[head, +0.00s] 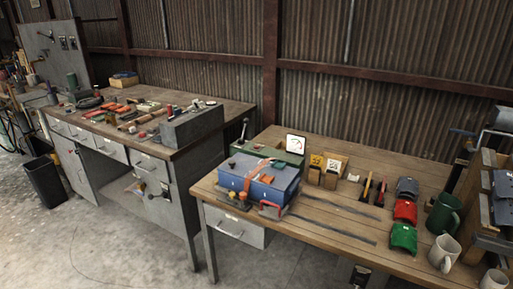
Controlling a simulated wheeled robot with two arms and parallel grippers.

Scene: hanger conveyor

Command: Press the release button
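I cannot make out a release button in the head view. No hanger conveyor can be made out either. Neither of my grippers shows in the head view, so I cannot tell where they are relative to any button.
A wooden workbench (340,238) at right holds a blue toolbox (258,182), red (405,210) and green (403,238) items and mugs (444,252). A grey metal bench (182,190) with scattered tools stands to its left. A black bin (44,181) stands at far left. Concrete floor (90,250) is open in front.

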